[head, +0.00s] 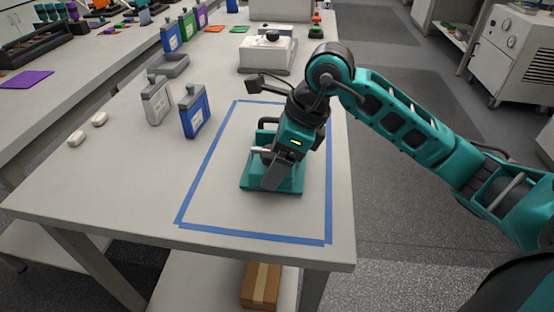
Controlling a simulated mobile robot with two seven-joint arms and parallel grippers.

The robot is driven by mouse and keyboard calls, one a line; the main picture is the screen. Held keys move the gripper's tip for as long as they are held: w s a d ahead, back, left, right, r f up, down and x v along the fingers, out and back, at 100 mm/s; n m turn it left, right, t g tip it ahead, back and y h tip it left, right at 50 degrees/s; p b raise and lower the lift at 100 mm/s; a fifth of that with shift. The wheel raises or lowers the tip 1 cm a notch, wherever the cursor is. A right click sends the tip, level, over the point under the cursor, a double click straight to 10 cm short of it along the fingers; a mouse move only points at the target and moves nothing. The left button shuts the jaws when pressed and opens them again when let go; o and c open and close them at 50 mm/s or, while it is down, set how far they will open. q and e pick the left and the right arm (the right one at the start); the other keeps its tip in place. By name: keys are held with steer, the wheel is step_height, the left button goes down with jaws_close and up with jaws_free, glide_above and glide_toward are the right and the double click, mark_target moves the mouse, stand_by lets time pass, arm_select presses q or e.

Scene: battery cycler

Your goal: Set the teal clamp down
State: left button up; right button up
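The teal clamp (257,182) is inside the blue tape rectangle (205,158) on the pale table. It looks upright, with its flat base low over or on the tabletop; I cannot tell whether it touches. My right gripper (271,176) reaches down from the right, directly over the clamp, with a grey finger in front of the clamp's body. The other finger and the contact with the clamp are hidden, so its grip cannot be made out. My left gripper is not in view.
A blue battery pouch (195,112) and a grey one (157,101) stand left of the tape. A grey tray (171,66) and a white device (266,54) are farther back. Two small white pieces (76,138) lie at the left. The table's front left is clear.

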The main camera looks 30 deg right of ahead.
steer(key=shift+f, duration=0.15)
steer(key=o, duration=1.5)
steer(key=shift+c, duration=0.2)
steer(key=shift+r, duration=0.35)
steer(key=p+v, duration=0.1)
steer(key=v, duration=1)
steer(key=shift+s+d+r, duration=0.15)
steer(key=shift+s+r, duration=0.05)
steer(key=shift+r, duration=0.05)
